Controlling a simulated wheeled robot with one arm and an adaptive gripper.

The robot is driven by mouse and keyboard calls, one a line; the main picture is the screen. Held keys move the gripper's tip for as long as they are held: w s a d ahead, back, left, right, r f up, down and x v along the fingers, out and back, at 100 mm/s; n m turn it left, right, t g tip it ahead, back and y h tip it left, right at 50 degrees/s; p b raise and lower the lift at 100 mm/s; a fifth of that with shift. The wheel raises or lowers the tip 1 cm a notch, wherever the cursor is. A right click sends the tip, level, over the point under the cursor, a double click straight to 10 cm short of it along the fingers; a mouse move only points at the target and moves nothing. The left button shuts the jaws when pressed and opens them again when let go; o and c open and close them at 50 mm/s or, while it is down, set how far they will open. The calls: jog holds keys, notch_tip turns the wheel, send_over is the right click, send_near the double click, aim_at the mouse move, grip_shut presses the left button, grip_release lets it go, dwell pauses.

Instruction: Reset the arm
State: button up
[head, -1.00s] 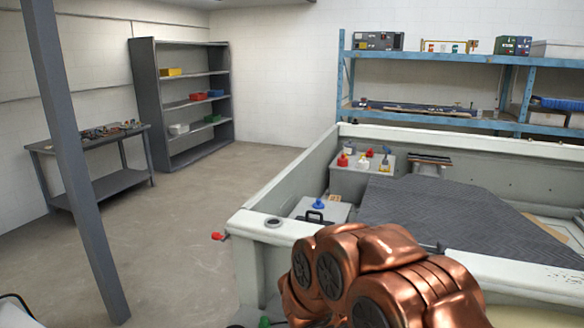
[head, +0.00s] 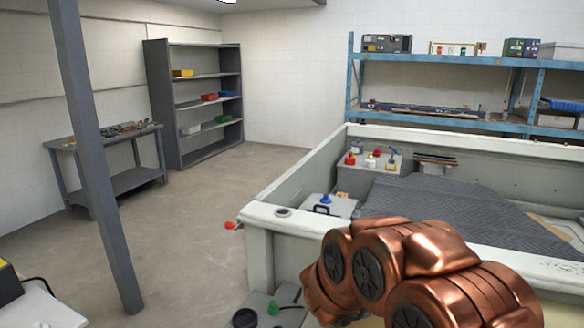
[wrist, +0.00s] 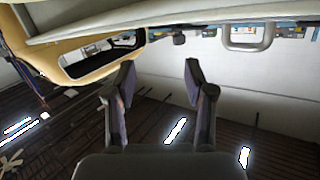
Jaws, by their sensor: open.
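My gripper (wrist: 157,85) shows in the wrist view with its two dark fingers spread apart and nothing between them. My copper-coloured arm (head: 410,270) is folded at the lower right of the head view, in front of a white-walled boat-like shell. The gripper itself is not visible in the head view. The wrist view looks tilted or upside down, with a dark slatted surface and bright lights below the fingers.
The white shell (head: 265,217) with grey matting (head: 430,205) fills the right. A grey post (head: 95,160) stands left, before a workbench (head: 140,178). Grey shelves (head: 160,105) and a blue rack (head: 350,85) stand behind. Open floor (head: 190,235) lies between post and shell.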

jog(key=w+a+r+n+t+y, duration=0.1)
jog(key=w+a+n+t+y, duration=0.35)
jog(key=a+y, duration=0.65)
jog(key=s+a+n+g+y, duration=0.4)
jog(key=s+a+n+y, duration=0.1)
jog(key=s+a, duration=0.5)
jog(key=s+d+f+n+g+h, duration=0.1)
jog(key=s+d+g, duration=0.2)
jog(key=s, duration=0.8)
jog(key=s+d+f+n+g+h, duration=0.1)
jog(key=s+d+g, duration=0.3)
jog(key=s, duration=0.7)
jog(key=s+d+f+n+g, duration=0.1)
jog(key=s+d+g, duration=0.3)
jog(key=s, duration=0.8)
jog(key=shift+f+h, duration=0.4)
jog(key=shift+f, duration=0.45)
jog(key=shift+n, duration=0.25)
jog(key=shift+c, duration=1.2)
